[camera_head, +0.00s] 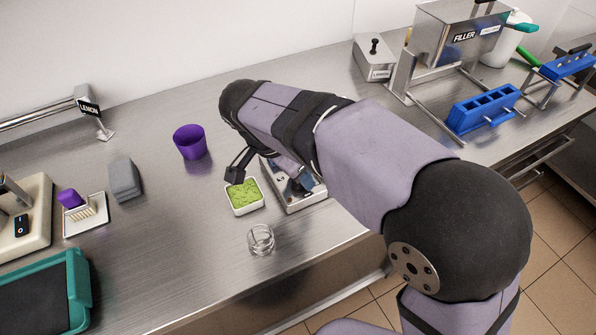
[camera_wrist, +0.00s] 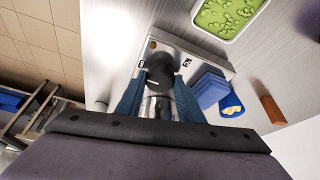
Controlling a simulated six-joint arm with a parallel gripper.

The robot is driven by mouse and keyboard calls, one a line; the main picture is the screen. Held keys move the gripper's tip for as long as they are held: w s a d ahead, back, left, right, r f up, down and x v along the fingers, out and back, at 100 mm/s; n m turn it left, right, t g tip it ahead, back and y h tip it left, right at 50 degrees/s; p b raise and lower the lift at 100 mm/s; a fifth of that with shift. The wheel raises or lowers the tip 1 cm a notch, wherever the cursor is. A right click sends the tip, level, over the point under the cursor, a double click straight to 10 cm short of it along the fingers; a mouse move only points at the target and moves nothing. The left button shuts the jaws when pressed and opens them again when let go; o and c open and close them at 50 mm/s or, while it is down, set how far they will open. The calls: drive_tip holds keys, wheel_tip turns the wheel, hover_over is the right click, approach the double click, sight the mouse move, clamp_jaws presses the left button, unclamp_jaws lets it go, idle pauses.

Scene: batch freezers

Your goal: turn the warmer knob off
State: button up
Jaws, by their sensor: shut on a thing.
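The warmer (camera_head: 308,201) is a low steel box at the counter's front edge, largely hidden behind my arm in the head view. In the wrist view its pale panel (camera_wrist: 203,62) carries small dark markings and a round dark knob (camera_wrist: 157,70) with a light pointer line. My gripper (camera_wrist: 161,80) is shut on the knob, with a finger on each side of it. The exact setting of the pointer is too small to tell. In the head view my gripper's fingertips and the knob are hidden by my arm.
A white tray of green pieces (camera_head: 244,195) stands close to the warmer's left. A clear glass jar (camera_head: 260,239) is near the front edge, and a purple cup (camera_head: 189,141) stands behind. The filler (camera_head: 455,38) and blue molds (camera_head: 484,109) are to the right.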

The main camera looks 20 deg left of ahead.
drive_tip(key=o, duration=1.1)
drive_tip(key=shift+c, duration=0.2)
drive_tip(key=shift+r, duration=0.1)
drive_tip(key=v, duration=0.7)
drive_tip(key=shift+b, duration=0.3)
drive_tip(key=d+f+n+g+p, duration=0.1)
drive_tip(key=d, duration=0.5)
drive_tip(key=w+d+f+n+g+p, duration=0.1)
drive_tip(key=d+f, duration=0.1)
drive_tip(key=d, duration=0.3)
drive_tip(key=d+f+n+p, duration=0.1)
drive_tip(key=d+f, duration=0.1)
drive_tip(key=d, duration=0.4)
drive_tip(key=shift+w+d+f+g+p, duration=0.25)
drive_tip(key=shift+w+d+g+p, duration=0.05)
drive_tip(key=shift+w+g+p, duration=0.1)
drive_tip(key=s+d+f+n+y+p, duration=0.1)
drive_tip(key=s+d+f, duration=0.2)
drive_tip(key=d, duration=0.3)
drive_tip(key=s+d+f+n+g+y+p, duration=0.1)
drive_tip(key=s+d+f+n+p, duration=0.1)
drive_tip(key=s+d, duration=0.4)
drive_tip(key=shift+s+d+f, duration=0.3)
drive_tip(key=shift+d+f, duration=0.15)
drive_tip(key=shift+d, duration=0.15)
